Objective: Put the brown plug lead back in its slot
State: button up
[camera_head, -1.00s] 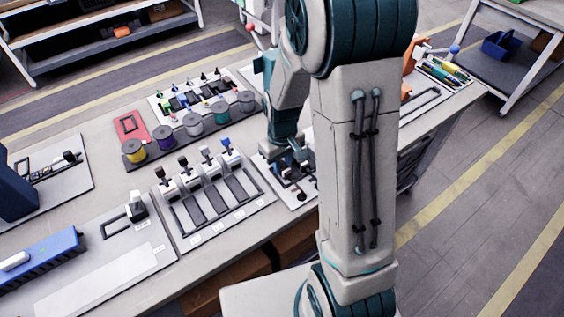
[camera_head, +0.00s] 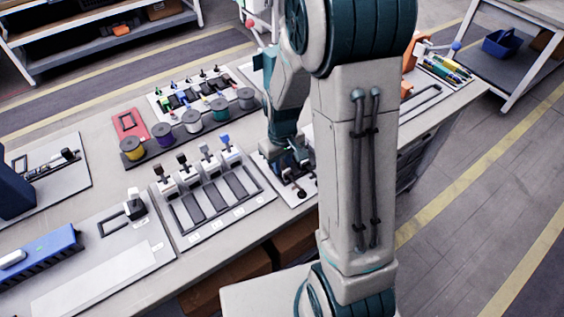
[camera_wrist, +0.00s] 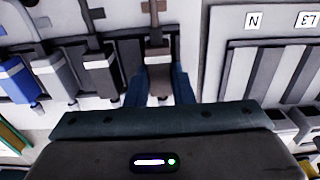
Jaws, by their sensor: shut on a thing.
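The brown plug lead (camera_wrist: 157,68) shows in the wrist view, standing between the two blue fingers of my gripper (camera_wrist: 160,88). The fingers are shut on its body, and its thin brown stem runs up toward the top edge. Black (camera_wrist: 98,72), grey (camera_wrist: 55,78) and blue (camera_wrist: 18,80) plug leads stand in a row to its left. In the head view my gripper (camera_head: 292,158) is low over a small pale board (camera_head: 300,197) right of the labelled panel; my arm hides part of it. I cannot tell how the brown lead sits relative to its slot.
The labelled panel (camera_head: 212,225) with several upright plug-like parts lies close left of my gripper. A row of wire spools (camera_head: 191,121) stands behind it. A blue block (camera_head: 40,252) lies at the front left. The bench's front edge is close.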

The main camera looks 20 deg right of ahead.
jog(key=o, duration=1)
notch_tip(320, 180, up, 14)
jog(key=shift+f, duration=0.1)
